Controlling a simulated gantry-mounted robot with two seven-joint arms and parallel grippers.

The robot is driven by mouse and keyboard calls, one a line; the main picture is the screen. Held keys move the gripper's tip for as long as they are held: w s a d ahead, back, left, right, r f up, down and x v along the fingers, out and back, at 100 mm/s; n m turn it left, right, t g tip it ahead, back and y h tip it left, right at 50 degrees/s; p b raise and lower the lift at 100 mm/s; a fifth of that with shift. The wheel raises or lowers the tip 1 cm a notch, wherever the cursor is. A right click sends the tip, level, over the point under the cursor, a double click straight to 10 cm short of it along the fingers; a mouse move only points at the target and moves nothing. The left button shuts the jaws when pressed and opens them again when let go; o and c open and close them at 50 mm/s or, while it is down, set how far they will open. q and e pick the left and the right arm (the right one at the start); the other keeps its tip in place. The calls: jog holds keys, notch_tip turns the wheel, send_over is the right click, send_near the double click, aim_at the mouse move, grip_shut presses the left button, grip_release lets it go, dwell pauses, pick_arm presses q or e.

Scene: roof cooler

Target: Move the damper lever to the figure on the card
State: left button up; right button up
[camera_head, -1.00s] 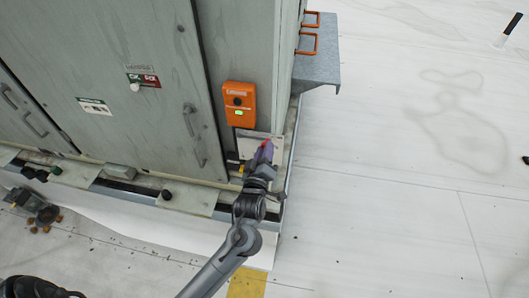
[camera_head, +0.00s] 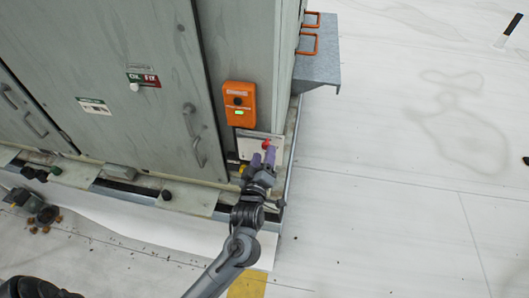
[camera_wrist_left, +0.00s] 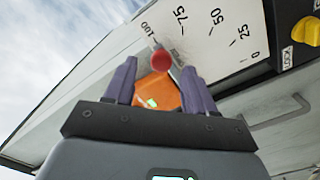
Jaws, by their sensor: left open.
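The damper lever's red ball knob (camera_head: 266,144) stands in front of a white scale plate (camera_head: 250,150) low on the cabinet's right part. In the left wrist view the knob (camera_wrist_left: 160,61) shows between and just beyond my fingertips, near the 100 and 75 end of the plate (camera_wrist_left: 228,32), which is marked 100, 75, 50, 25, 0. The lever's exact reading is unclear. My left gripper (camera_head: 264,156) has two purple fingers, apart and empty, just below the knob. They also show in the wrist view (camera_wrist_left: 158,80). No card figure is readable. My right gripper is out of view.
An orange box (camera_head: 239,104) with a green light is mounted above the plate. A yellow knob (camera_wrist_left: 306,30) sits beside the scale's 0 end. Door handles (camera_head: 194,135) stand out to the left. The white roof (camera_head: 400,200) at right is mostly clear.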

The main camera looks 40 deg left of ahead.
pick_arm(q)
jog(key=b+v, duration=0.1)
jog(key=v, duration=0.7)
jog(key=shift+s, duration=0.25)
jog(key=shift+d, duration=0.1)
jog(key=s+d+f+m+g+h, duration=0.3)
jog(key=s+f+m+g+h, duration=0.1)
jog(key=s+f+m+g, duration=0.35)
jog(key=s+d+f+m+g+h, duration=0.3)
jog(key=s+f+m+g+h, duration=0.15)
jog(key=s+f+m, duration=0.4)
jog(key=w+d+r+p+v, duration=0.1)
jog(key=w+p+v, duration=0.1)
jog(key=p+v, duration=1.2)
jog(key=shift+s+a+r+g, duration=0.15)
jog(key=shift+s+r+g, duration=0.15)
jog(key=shift+r, duration=0.45)
jog(key=shift+y, duration=0.25)
